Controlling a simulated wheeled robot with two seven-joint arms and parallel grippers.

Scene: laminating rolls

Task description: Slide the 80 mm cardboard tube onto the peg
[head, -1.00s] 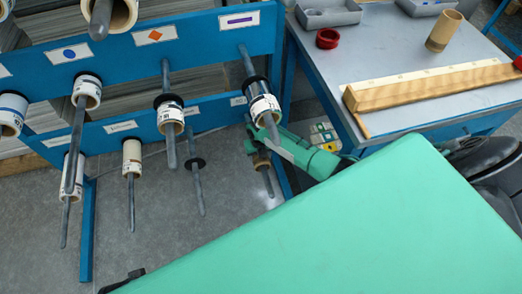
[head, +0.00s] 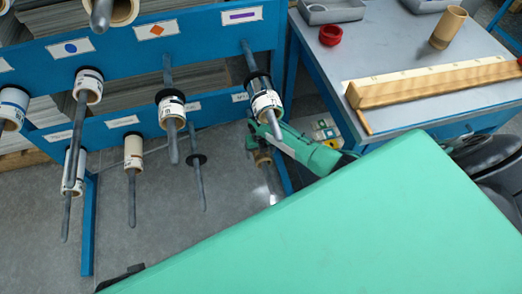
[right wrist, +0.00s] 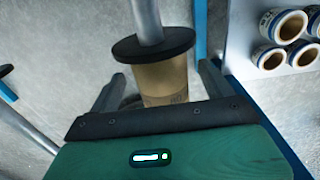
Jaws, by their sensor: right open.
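A brown cardboard tube (right wrist: 162,82) sits around a grey peg (right wrist: 147,18), with its end at the peg's black disc (right wrist: 153,44). In the head view this tube (head: 263,158) is small and partly hidden, on the low peg at the rack's right end. My right gripper (right wrist: 160,88) is open, with one finger on each side of the tube. In the head view my right gripper (head: 257,147) is low beside the rack. Another plain cardboard tube (head: 448,27) stands upright on the table. My left gripper is not in view.
The blue rack (head: 205,38) carries several other pegs with white-labelled tubes; one tube (head: 266,103) hangs close above my right gripper. A lower peg (head: 198,180) has only a disc. The table (head: 390,50) holds a red ring (head: 330,35) and a wooden rule (head: 430,84).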

